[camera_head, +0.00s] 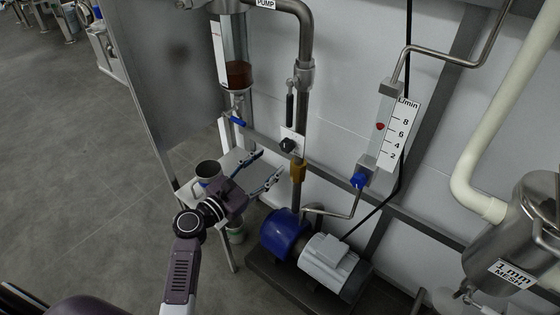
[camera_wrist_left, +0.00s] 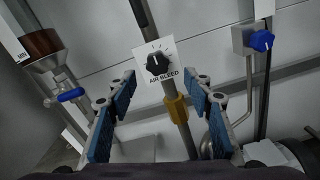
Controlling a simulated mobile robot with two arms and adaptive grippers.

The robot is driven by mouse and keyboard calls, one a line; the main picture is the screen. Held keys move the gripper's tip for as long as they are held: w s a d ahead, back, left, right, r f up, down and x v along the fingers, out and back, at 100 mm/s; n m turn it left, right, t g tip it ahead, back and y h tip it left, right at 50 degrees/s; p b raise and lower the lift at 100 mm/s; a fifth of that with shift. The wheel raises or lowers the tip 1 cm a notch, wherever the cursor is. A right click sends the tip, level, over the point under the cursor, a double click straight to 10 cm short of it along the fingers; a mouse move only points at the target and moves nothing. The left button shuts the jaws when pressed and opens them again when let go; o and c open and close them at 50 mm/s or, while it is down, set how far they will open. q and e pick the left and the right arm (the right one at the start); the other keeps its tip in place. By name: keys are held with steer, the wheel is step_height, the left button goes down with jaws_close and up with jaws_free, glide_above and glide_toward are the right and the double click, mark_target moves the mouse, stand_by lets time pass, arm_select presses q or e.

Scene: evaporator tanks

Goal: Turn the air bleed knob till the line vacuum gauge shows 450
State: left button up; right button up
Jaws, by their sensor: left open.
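The air bleed knob (camera_head: 287,145) is a small black knob on a white plate, on the vertical pipe. In the left wrist view the knob (camera_wrist_left: 157,63) shows its "AIR BLEED" label and dial marks, upper centre. My left gripper (camera_head: 271,164) is open and empty, its fingers pointing toward the knob from the lower left. In the left wrist view the blue-padded fingers (camera_wrist_left: 157,92) stand apart on either side below the knob, not touching it. No vacuum gauge can be made out in either view. My right gripper is not in view.
An orange-yellow collar (camera_head: 298,172) sits on the pipe just below the knob. A flow meter (camera_head: 386,128) with a blue knob (camera_head: 359,180) is right; a blue pump (camera_head: 284,234) stands below.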

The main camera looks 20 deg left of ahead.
mark_target(284, 148)
arm_select(q)
steer(key=x, duration=0.7)
steer(key=shift+a+b, duration=0.2)
steer(key=shift+b, duration=0.1)
steer(key=shift+w+d, duration=0.2)
steer(key=shift+w, duration=0.35)
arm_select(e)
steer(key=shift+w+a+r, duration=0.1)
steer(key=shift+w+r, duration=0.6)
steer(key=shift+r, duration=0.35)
arm_select(q)
steer(key=shift+f, duration=0.1)
steer(key=c, duration=1.2)
